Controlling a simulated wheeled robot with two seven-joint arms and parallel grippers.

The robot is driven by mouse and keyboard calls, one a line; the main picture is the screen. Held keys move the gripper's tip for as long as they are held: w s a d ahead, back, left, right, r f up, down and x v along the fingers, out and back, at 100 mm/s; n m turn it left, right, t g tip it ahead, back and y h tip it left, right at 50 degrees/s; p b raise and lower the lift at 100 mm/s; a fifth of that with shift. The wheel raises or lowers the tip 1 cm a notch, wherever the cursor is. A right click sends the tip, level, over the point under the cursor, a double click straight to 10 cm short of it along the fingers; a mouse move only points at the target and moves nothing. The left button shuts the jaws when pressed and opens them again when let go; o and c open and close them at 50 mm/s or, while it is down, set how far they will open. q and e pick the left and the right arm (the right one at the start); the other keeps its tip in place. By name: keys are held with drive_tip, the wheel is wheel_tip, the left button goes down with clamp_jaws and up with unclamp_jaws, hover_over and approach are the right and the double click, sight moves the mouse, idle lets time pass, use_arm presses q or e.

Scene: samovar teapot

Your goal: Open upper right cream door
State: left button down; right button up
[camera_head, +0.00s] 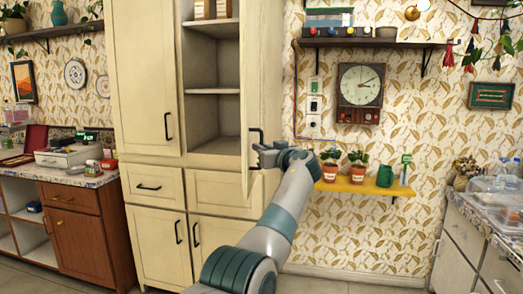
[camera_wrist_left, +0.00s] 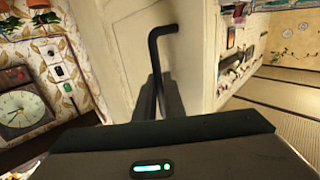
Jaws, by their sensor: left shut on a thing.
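The upper right cream door (camera_head: 245,90) stands wide open and shows nearly edge-on in the head view, baring the cabinet's shelves. Its black handle (camera_head: 256,131) is on the face turned to the right. My left gripper (camera_head: 262,150) is at the lower part of this handle and shut on it. In the left wrist view the bent black handle (camera_wrist_left: 155,60) rises from between the dark fingers (camera_wrist_left: 155,100), against cream panels. The fingertips are partly hidden by the gripper body. My right gripper is not in view.
The upper left door (camera_head: 140,80) and the lower doors (camera_head: 160,240) are shut. Right of the cabinet, a yellow shelf (camera_head: 350,187) holds potted plants, with a clock (camera_head: 361,85) above. A cluttered counter (camera_head: 480,215) is at the far right. A wooden cabinet (camera_head: 85,230) is at left.

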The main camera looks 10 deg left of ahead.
use_arm(q)
drive_tip(key=shift+a+r, duration=0.1)
drive_tip(key=shift+r, duration=0.3)
drive_tip(key=c, duration=1.8)
unclamp_jaws()
drive_tip(key=shift+f, duration=0.1)
drive_tip(key=shift+c, duration=0.2)
drive_tip(key=shift+w+f, duration=0.1)
drive_tip(key=shift+f, duration=0.15)
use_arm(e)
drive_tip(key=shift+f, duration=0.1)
